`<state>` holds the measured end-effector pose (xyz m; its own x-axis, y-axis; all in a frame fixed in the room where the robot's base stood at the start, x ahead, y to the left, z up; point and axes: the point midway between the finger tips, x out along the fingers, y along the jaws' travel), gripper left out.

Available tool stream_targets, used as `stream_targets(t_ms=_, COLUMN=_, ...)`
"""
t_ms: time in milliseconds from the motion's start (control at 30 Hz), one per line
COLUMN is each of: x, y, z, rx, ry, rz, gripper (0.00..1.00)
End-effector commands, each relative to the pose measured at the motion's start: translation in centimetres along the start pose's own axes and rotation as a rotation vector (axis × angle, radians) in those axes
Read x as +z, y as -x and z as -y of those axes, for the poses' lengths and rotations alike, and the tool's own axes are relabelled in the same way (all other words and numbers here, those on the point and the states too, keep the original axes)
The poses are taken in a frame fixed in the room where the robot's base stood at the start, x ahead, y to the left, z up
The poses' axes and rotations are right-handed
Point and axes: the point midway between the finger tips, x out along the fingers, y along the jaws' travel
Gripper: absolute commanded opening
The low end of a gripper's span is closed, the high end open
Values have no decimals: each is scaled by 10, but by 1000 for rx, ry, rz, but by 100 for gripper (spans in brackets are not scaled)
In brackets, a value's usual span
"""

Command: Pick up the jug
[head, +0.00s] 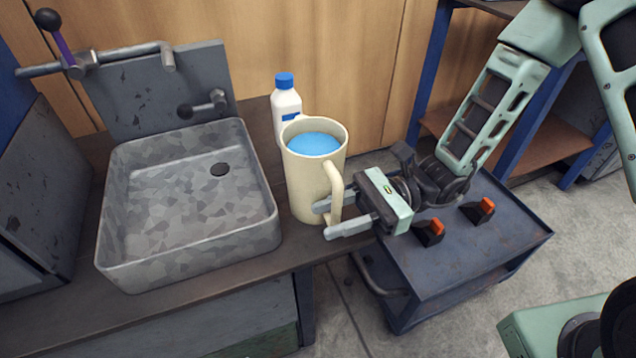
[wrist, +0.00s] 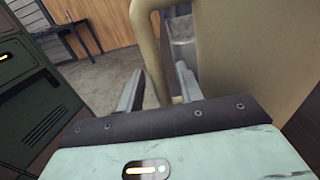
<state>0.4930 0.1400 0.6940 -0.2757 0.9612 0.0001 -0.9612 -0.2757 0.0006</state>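The cream jug (head: 303,185) stands upright on the counter, right of the sink, with blue liquid inside near its rim. Its handle (head: 336,190) faces right and toward the front. My gripper (head: 325,220) is at the lower part of the handle, with one finger on each side of it. In the wrist view the handle (wrist: 142,40) comes down between the two open fingers (wrist: 159,80), with a gap visible beside the left finger. The jug's body (wrist: 240,50) fills the right of that view. Contact with the fingers cannot be seen clearly.
A grey sink (head: 190,245) with a tap is left of the jug. A white bottle with a blue cap (head: 286,98) stands behind it. A blue cart (head: 470,255) with two orange-and-black items is right, under my arm. The counter's front edge (head: 230,275) is close.

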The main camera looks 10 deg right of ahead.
Motion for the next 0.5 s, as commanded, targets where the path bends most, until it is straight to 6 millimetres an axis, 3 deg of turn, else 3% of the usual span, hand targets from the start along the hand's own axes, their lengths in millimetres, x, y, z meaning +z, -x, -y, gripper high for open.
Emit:
stream_targets(t_ms=67, x=0, y=0, z=0, rx=0, ry=0, rz=0, gripper=36)
stream_targets(t_ms=200, x=0, y=0, z=0, rx=0, ry=1, rz=0, gripper=3)
stream_targets(t_ms=233, x=0, y=0, z=0, rx=0, ry=1, rz=0, gripper=0)
stream_targets(t_ms=500, x=0, y=0, z=0, rx=0, ry=0, rz=0, gripper=0)
